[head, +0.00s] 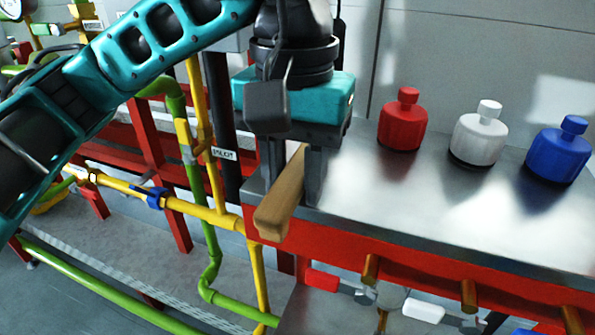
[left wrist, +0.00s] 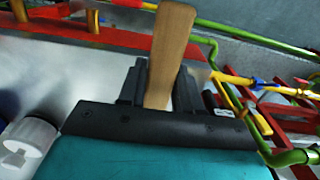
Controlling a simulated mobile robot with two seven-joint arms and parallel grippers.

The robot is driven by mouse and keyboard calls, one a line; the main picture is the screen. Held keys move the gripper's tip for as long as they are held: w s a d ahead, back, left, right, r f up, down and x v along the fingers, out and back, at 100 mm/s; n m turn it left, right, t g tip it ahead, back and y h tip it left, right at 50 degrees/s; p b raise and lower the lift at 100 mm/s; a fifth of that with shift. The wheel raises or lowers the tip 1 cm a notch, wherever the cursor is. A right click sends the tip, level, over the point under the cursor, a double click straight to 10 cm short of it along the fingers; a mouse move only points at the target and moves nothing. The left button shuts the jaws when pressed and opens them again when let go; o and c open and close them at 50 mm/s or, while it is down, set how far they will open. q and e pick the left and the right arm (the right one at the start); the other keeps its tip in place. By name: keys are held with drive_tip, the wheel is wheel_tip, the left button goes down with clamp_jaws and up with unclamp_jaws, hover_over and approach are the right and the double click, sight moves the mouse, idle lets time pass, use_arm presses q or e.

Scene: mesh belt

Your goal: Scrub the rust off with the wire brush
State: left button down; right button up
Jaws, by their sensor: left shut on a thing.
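My left gripper (head: 292,180) is shut on a wooden handle, seen as the wire brush (head: 279,208), above the left end of the metal table. The handle's near end sticks out towards the camera, past the table's left edge. The bristles do not show in either view. In the left wrist view the wooden handle (left wrist: 172,50) stands up between the dark fingers of the left gripper (left wrist: 160,85). No rusty patch can be made out clearly. My right gripper is not in view.
The metal tabletop (head: 400,215) has a red front edge. A red bottle (head: 402,122), a white bottle (head: 479,136) and a blue bottle (head: 559,152) stand on it. Yellow pipes (head: 215,216) and green pipes (head: 207,245) run left of the table. Brass-coloured pegs (head: 468,296) stick out below its edge.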

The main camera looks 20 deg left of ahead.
use_arm(q)
drive_tip(key=shift+r+p, duration=2.2)
drive_tip(key=shift+r, duration=0.8)
drive_tip(key=shift+r, duration=0.15)
drive_tip(key=shift+r+p, duration=1.25)
drive_tip(key=shift+r, duration=0.2)
drive_tip(key=shift+f, duration=0.1)
